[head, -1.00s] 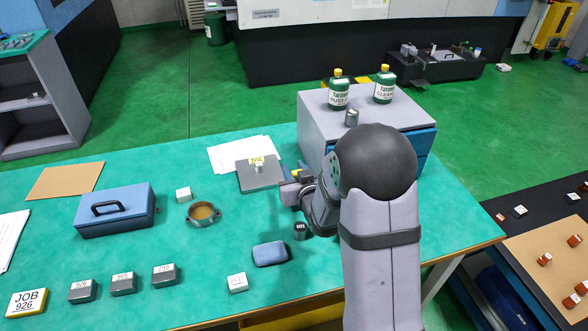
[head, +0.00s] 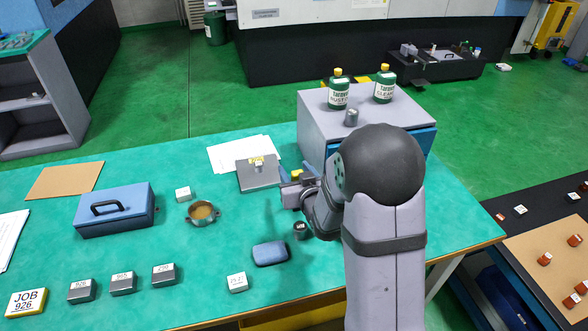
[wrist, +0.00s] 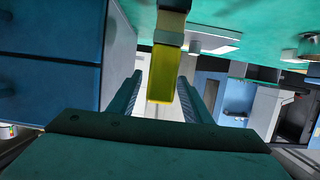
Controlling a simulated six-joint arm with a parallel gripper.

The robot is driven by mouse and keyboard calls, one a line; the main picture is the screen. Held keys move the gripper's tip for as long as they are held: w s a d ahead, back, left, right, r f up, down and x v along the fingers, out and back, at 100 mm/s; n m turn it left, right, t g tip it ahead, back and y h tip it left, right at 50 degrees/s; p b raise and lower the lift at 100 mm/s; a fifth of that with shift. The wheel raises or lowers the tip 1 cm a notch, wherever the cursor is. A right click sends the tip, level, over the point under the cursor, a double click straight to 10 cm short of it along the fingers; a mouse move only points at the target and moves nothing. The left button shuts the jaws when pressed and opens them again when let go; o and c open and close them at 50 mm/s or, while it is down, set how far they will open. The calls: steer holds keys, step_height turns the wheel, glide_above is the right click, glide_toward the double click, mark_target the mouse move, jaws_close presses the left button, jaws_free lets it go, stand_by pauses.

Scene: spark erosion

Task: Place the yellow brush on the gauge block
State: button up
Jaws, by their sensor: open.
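The yellow brush (wrist: 165,75) shows in the wrist view between my open fingers, with a grey band across it; I see no finger closed on it. In the head view a yellow bit (head: 297,174), apparently the brush, shows just behind my gripper (head: 287,190). My gripper points left, in front of the grey drawer cabinet. A small block with a yellow top (head: 258,161) stands on a dark grey plate (head: 262,180) left of my gripper. I cannot tell which small block is the gauge block; a pale labelled one (head: 237,283) lies near the front.
The drawer cabinet (head: 318,133) with two green bottles is close on the right. A dark small cylinder (head: 301,231) and a blue rounded object (head: 270,253) lie below my gripper. A brass-coloured cup (head: 203,213) and blue toolbox (head: 115,209) stand left.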

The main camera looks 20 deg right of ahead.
steer(key=p+v, duration=0.2)
steer(key=v, duration=0.4)
steer(key=shift+p, duration=0.3)
stand_by(0.3)
steer(key=s+a+r+g+p, duration=0.1)
steer(key=s+g+p, duration=0.3)
steer(key=s+g, duration=0.3)
steer(key=s+a+r+g+p, duration=0.1)
steer(key=s+g, duration=0.6)
steer(key=s, duration=1.1)
steer(key=a+p, duration=0.1)
steer(key=p, duration=0.1)
steer(key=shift+s+a+g+p, duration=0.25)
steer(key=shift+s+g+p, duration=0.05)
steer(key=shift+s+p, duration=0.05)
